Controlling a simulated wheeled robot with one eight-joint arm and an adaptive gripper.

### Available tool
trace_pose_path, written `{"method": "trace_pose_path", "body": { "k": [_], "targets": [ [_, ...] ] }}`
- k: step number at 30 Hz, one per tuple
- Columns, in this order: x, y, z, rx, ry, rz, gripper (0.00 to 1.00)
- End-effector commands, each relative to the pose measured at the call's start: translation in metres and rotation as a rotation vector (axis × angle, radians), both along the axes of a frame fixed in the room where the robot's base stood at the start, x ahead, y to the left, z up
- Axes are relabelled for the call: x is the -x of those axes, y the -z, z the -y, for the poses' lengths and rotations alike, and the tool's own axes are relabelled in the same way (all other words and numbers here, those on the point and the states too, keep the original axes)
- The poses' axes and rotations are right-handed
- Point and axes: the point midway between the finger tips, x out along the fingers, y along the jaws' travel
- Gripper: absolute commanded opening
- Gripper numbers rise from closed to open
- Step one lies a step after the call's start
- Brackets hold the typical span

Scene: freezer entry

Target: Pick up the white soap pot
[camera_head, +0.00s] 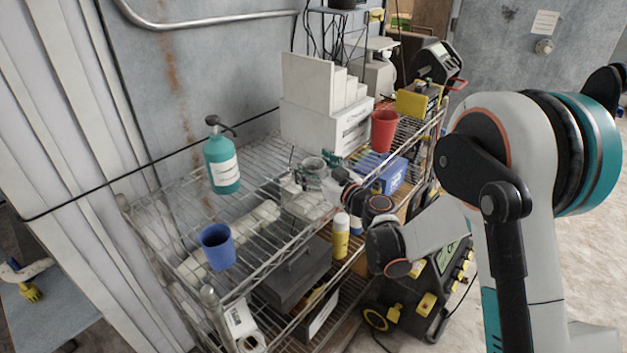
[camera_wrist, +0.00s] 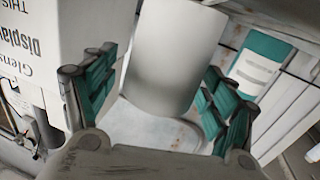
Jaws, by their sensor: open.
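The white soap pot (camera_wrist: 175,55) is a plain pale cylinder in the wrist view. It stands between the two teal fingers of my gripper (camera_wrist: 160,95), which is open. Gaps show between the pot and both fingers, and I see no firm contact. In the head view my gripper (camera_head: 311,172) is over the wire shelf's top, in front of the white boxes. The pot (camera_head: 313,163) shows there only as a small pale shape, partly hidden by my gripper.
A teal pump bottle (camera_head: 222,160) and a blue cup (camera_head: 217,247) stand to the left on the wire shelf (camera_head: 262,250). White boxes (camera_head: 325,125) stand close behind my gripper. A red cup (camera_head: 384,130) and a blue box (camera_head: 388,177) are to the right.

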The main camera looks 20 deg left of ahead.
Motion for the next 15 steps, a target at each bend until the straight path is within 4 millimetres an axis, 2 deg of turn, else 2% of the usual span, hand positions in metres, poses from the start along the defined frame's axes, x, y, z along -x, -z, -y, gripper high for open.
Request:
{"method": "trace_pose_path", "body": {
  "k": [4, 5, 9, 11, 15],
  "targets": [
    [0.0001, -0.0004, 0.0003, 0.000, 0.000, 0.000, 0.78],
    [0.0001, -0.0004, 0.0003, 0.000, 0.000, 0.000, 0.74],
    [0.0001, -0.0003, 0.0005, 0.000, 0.000, 0.000, 0.42],
    [0.0001, -0.0003, 0.0005, 0.000, 0.000, 0.000, 0.30],
    [0.0002, -0.0003, 0.0006, 0.000, 0.000, 0.000, 0.30]
  ]
}}
